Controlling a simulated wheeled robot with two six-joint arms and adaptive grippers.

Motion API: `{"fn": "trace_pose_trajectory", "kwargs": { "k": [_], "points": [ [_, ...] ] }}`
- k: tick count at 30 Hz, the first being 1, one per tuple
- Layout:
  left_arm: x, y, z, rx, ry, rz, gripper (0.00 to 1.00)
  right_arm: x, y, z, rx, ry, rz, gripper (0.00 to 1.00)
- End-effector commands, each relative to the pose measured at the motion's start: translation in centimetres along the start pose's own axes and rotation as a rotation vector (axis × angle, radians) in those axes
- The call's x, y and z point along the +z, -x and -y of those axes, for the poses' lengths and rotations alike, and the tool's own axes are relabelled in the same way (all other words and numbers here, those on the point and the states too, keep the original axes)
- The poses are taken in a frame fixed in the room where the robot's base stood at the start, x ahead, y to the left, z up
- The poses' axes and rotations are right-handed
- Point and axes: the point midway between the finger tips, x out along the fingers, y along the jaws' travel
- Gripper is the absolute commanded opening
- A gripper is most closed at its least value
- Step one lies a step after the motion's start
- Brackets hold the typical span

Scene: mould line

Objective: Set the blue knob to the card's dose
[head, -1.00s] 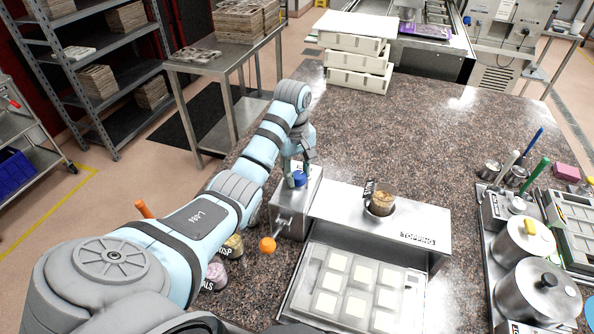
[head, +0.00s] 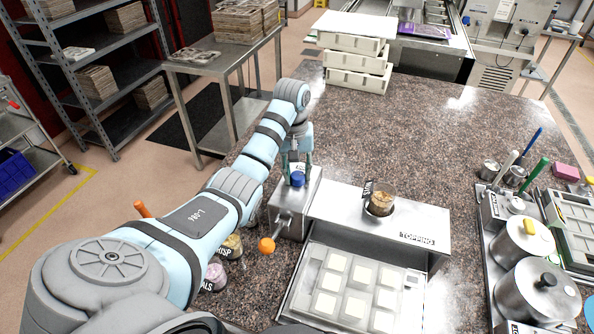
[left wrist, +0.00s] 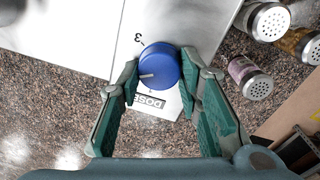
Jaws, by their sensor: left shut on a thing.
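The blue knob (head: 298,180) sits on top of the steel box at the left end of the topping machine. In the left wrist view the knob (left wrist: 160,63) carries a short white pointer line towards the picture's left. A numeral 3 and a DOSE label (left wrist: 150,102) show beside it; other marks are hidden or too small to read. My left gripper (head: 297,166) reaches down from above, its green-padded fingers on opposite sides of the knob, shut on it. I cannot make out the dose card. My right gripper is out of view.
A steel topping machine (head: 425,227) holds a jar of brown topping (head: 382,200) above a tray of pale squares. An orange ball-ended lever (head: 267,245) sticks out at its left. Topping jars (head: 232,246) stand beside my left arm. Open counter (head: 390,130) lies behind.

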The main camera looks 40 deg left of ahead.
Motion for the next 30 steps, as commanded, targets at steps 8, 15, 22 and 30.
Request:
{"fn": "trace_pose_trajectory", "kwargs": {
  "k": [8,15,22,30],
  "points": [
    [0.01,0.09,-0.04,0.001,-0.003,0.000,0.04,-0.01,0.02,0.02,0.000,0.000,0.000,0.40],
    [0.00,0.06,-0.02,0.000,-0.002,0.000,0.52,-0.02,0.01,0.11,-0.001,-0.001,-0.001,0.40],
    [0.00,0.02,-0.01,0.000,-0.002,0.000,0.52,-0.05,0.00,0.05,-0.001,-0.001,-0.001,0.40],
    [0.01,0.01,0.00,0.000,0.010,0.000,0.52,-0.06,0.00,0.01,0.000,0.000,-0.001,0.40]
  ]
}}
